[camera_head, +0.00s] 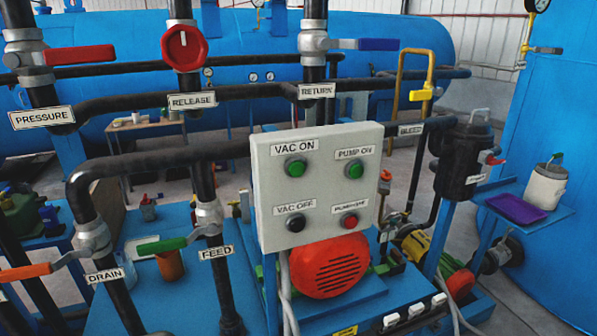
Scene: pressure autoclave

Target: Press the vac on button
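The vac on button (296,167) is a round green button at the upper left of a light grey control panel (325,222). A "VAC ON" label (295,146) sits just above it. The panel faces me and nothing covers the button. Neither my left nor my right gripper shows in the head view.
Nearby on the panel are the green pump on button (355,169), the black vac off button (296,223) and a red button (350,220). Dark pipes with a red lever (80,55), blue lever (378,44) and green lever (162,245) stand around it. A red motor cover (330,268) sits below.

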